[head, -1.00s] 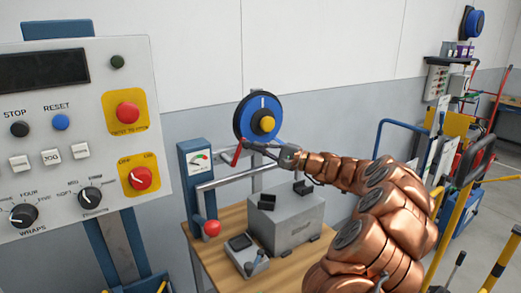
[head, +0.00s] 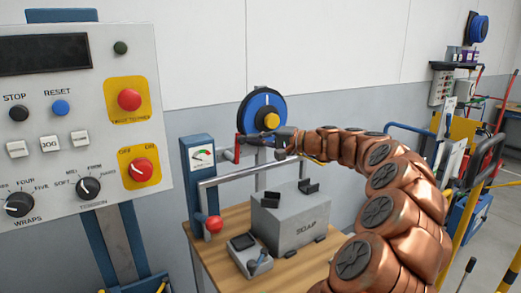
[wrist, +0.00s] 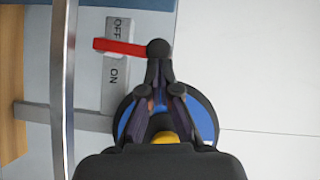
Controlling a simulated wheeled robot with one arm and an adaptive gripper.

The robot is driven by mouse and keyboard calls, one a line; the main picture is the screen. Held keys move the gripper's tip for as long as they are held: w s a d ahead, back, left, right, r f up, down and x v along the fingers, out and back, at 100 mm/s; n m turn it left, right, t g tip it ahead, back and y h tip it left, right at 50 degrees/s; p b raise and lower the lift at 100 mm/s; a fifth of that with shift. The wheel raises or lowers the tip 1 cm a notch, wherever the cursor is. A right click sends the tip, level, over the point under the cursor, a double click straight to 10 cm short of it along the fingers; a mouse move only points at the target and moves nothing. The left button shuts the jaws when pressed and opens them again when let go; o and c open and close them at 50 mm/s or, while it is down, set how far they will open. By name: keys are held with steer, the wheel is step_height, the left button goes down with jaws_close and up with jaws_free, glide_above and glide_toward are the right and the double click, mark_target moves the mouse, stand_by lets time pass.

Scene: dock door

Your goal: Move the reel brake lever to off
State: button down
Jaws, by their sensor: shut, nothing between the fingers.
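The reel brake lever is a red bar (wrist: 120,46) with a dark round end in the wrist view. It lies across a grey plate (wrist: 114,95) marked OFF above and ON below, at the lower edge of the OFF lettering. In the head view the red lever (head: 238,147) stands nearly upright, below and left of the blue reel (head: 249,112). My gripper (wrist: 158,66) is shut with nothing held, its tips right at the lever's dark round end. Whether they touch is hard to tell. In the head view my gripper (head: 268,141) reaches in from the right.
A metal rail (wrist: 63,100) runs left of the lever plate. Below my arm a grey box (head: 291,222) stands on a wooden table (head: 222,243). A gauge post (head: 198,180) stands at left. The control panel (head: 70,130) fills the left side.

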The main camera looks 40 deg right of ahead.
steer(key=a+n+b, duration=0.1)
steer(key=a+n+g+h+b, duration=0.1)
steer(key=a+n+h+b, duration=0.1)
steer(key=a+b, duration=0.1)
steer(key=shift+w+r+g, duration=0.1)
steer(key=shift+r+g, duration=0.2)
steer(key=shift+d+r, duration=0.1)
steer(key=shift+r, duration=0.2)
steer(key=shift+r+p, duration=0.55)
steer(key=shift+r, duration=0.1)
glide_toward(244, 137)
steer(key=r, duration=0.1)
steer(key=s+d+r, duration=0.1)
steer(key=r, duration=0.1)
steer(key=s+r, duration=0.1)
steer(key=r, duration=0.1)
steer(key=shift+s+d+p, duration=0.15)
steer(key=shift+s+p, duration=0.1)
steer(key=shift+p, duration=0.15)
